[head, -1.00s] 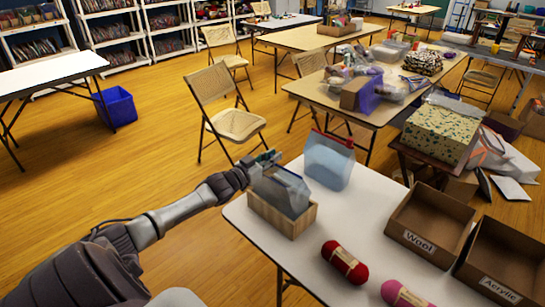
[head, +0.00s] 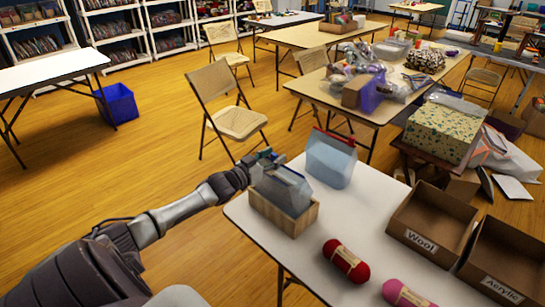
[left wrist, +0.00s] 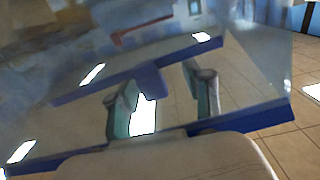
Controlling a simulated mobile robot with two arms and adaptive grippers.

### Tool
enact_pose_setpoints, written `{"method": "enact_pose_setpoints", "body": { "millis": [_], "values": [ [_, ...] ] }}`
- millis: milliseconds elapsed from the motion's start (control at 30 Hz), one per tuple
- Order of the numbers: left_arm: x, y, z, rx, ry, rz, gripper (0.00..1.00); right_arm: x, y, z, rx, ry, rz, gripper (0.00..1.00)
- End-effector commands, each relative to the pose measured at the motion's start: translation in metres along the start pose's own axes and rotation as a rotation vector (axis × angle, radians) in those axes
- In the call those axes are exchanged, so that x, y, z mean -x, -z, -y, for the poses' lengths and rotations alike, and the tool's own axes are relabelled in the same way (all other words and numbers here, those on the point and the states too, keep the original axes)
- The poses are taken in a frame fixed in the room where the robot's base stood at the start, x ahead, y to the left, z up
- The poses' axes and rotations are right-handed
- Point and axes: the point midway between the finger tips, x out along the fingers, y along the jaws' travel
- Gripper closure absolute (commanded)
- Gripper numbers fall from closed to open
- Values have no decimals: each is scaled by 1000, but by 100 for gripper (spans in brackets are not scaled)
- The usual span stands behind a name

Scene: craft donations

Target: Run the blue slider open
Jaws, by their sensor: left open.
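A clear bag (head: 283,187) with a blue top strip stands upright in a small wooden box (head: 290,222) on the white table. In the left wrist view the bag fills much of the picture, with its blue strip (left wrist: 80,91) running diagonally. A blue slider (left wrist: 150,79) sits on that strip. My left gripper (head: 263,158) is at the bag's upper left corner. In the left wrist view its two teal-lined fingers (left wrist: 162,98) are apart, with the slider between and just beyond their tips. I cannot tell whether they touch it. My right gripper is not in view.
A second clear bag with a red top (head: 331,160) stands close behind the box. Red yarn (head: 345,261), pink yarn (head: 405,294) and cardboard bins labelled Wool (head: 425,217) and Acrylic (head: 497,258) are on the table's right. The table's middle is clear.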

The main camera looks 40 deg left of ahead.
Motion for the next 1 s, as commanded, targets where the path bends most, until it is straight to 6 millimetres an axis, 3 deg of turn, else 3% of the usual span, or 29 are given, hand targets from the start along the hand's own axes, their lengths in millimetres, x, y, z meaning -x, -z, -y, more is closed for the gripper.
{"method": "enact_pose_setpoints", "body": {
  "millis": [267,700,1000],
  "values": [
    [8,0,0,0,0,0,50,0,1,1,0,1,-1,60],
    [63,-1,0,-1,1,2,50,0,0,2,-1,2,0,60],
    [80,0,0,-1,1,0,50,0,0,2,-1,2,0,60]
  ]
}}
